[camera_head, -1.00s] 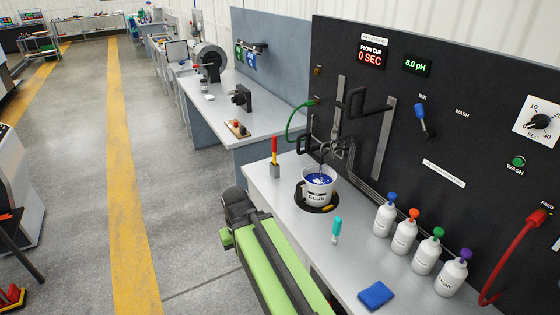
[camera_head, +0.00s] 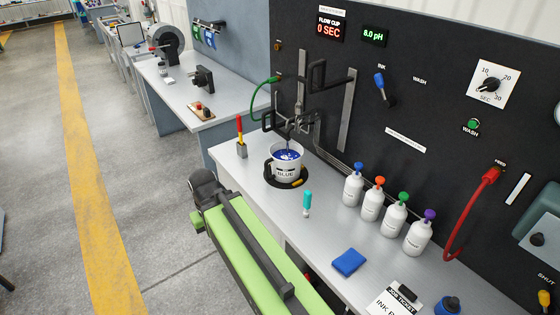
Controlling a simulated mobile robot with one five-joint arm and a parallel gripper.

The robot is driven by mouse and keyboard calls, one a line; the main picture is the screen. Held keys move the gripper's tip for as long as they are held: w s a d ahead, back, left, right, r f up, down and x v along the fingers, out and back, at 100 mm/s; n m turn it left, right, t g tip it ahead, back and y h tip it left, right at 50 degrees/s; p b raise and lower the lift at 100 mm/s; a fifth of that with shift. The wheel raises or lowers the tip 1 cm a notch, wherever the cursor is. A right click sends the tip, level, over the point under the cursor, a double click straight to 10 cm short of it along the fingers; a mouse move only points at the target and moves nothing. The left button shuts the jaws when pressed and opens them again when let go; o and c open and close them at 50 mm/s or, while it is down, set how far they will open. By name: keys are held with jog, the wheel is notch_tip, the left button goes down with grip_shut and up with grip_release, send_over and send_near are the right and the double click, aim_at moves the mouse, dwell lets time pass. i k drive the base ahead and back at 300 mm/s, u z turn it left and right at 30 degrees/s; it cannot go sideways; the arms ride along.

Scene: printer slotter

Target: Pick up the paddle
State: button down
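No object is plainly marked as the paddle, and I cannot tell which one it is. A slim stick with a red and yellow handle (camera_head: 239,128) stands upright in a small grey holder (camera_head: 241,151) at the bench's left end. A short teal-handled tool (camera_head: 307,203) is on the bench in front of the bucket, its pale end toward me. A white bucket marked BLUE (camera_head: 287,172), holding blue ink, sits on a dark round base under a black stirrer frame (camera_head: 303,122). My green arm crosses the lower middle, in front of the bench; my gripper cannot be made out.
Several white bottles with coloured caps (camera_head: 353,187) line the back of the bench (camera_head: 252,197). A blue cloth (camera_head: 348,262) and a job ticket (camera_head: 398,300) lie toward the front right. A black control panel (camera_head: 430,130) rises behind. Open floor (camera_head: 150,190) lies left.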

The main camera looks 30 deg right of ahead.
aim_at(239, 118)
jog(key=u, duration=0.55)
jog(key=i, duration=2.9)
jog(key=z, duration=1.05)
